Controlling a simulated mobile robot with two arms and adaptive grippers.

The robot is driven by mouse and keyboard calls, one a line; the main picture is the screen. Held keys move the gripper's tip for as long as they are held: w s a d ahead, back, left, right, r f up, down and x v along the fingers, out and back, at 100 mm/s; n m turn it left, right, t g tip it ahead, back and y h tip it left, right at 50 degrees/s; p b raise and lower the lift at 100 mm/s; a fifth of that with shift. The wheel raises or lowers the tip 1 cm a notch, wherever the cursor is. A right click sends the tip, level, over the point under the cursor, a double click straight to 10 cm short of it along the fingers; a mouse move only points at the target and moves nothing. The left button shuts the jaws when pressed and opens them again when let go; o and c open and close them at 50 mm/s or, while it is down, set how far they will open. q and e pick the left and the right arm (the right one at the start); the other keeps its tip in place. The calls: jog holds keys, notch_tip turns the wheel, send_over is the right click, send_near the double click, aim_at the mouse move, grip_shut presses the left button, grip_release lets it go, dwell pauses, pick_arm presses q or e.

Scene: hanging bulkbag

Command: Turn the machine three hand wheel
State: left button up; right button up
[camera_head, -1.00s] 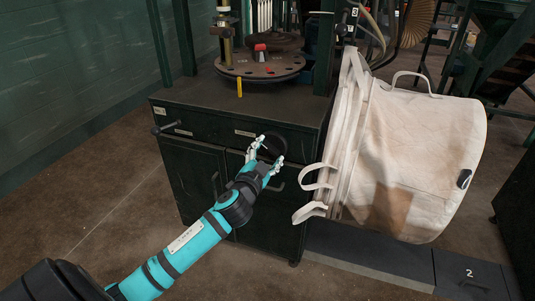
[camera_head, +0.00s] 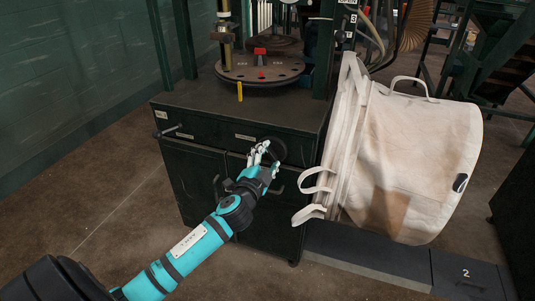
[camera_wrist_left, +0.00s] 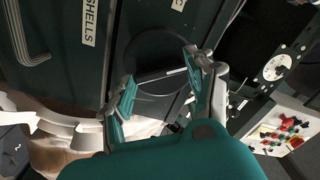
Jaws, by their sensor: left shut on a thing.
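The hand wheel (camera_head: 278,149) is a small dark round wheel on the front of the dark green cabinet, near the right end of its upper part. My left gripper (camera_head: 263,151) reaches up to it from the lower left, with its white fingers drawn together at the wheel's left side. In the left wrist view the wheel shows as a dark ring (camera_wrist_left: 148,42) in front of the cabinet. The fingers of my left gripper (camera_wrist_left: 160,76) lie on either side of its lower part, shut on it. My right gripper is not in view.
The cabinet (camera_head: 200,110) carries a round plate (camera_head: 285,75) with holes and a red block (camera_head: 260,52). A dark lever (camera_head: 167,130) juts out at the cabinet's left. A large white bulk bag (camera_head: 420,150) hangs close on the right. Floor at left is clear.

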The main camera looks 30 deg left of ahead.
pick_arm(q)
jog(key=m+p, duration=0.1)
jog(key=m, duration=0.2)
jog(key=m+p, duration=0.1)
jog(key=m, duration=0.1)
jog(key=shift+m+p, duration=0.3)
jog(key=shift+f+m, duration=0.15)
jog(key=shift+m, duration=0.65)
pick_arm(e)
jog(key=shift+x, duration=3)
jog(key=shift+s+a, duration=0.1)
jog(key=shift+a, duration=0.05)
pick_arm(q)
jog(key=o, duration=1.2)
